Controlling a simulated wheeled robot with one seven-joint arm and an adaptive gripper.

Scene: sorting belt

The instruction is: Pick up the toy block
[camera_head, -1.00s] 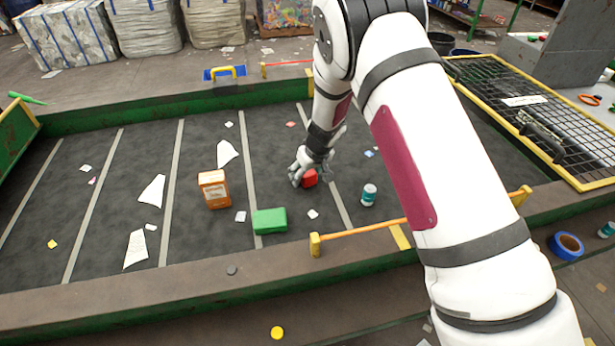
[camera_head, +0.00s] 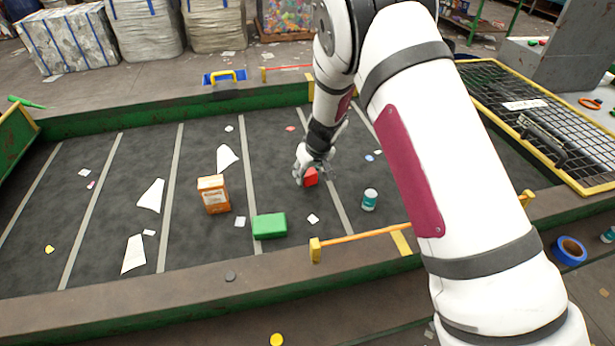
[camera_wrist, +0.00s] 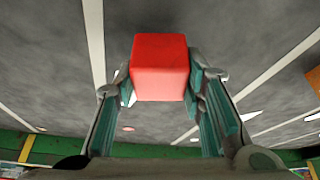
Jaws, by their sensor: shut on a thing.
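The toy block is a red cube (camera_head: 311,176), partly hidden by my gripper in the head view. In the wrist view the red cube (camera_wrist: 160,67) sits between the two fingers. My gripper (camera_head: 306,174) is shut on it, with one finger pad on each side, and points down over the dark belt (camera_head: 275,145). It also shows in the wrist view (camera_wrist: 160,85). I cannot tell for sure how far the cube is above the belt.
A green block (camera_head: 269,225), an orange box (camera_head: 214,194) and a small teal-and-white bottle (camera_head: 369,199) stand on the belt near my gripper. Paper scraps lie about. An orange bar (camera_head: 362,236) crosses the near edge. A yellow-framed mesh (camera_head: 545,110) is at right.

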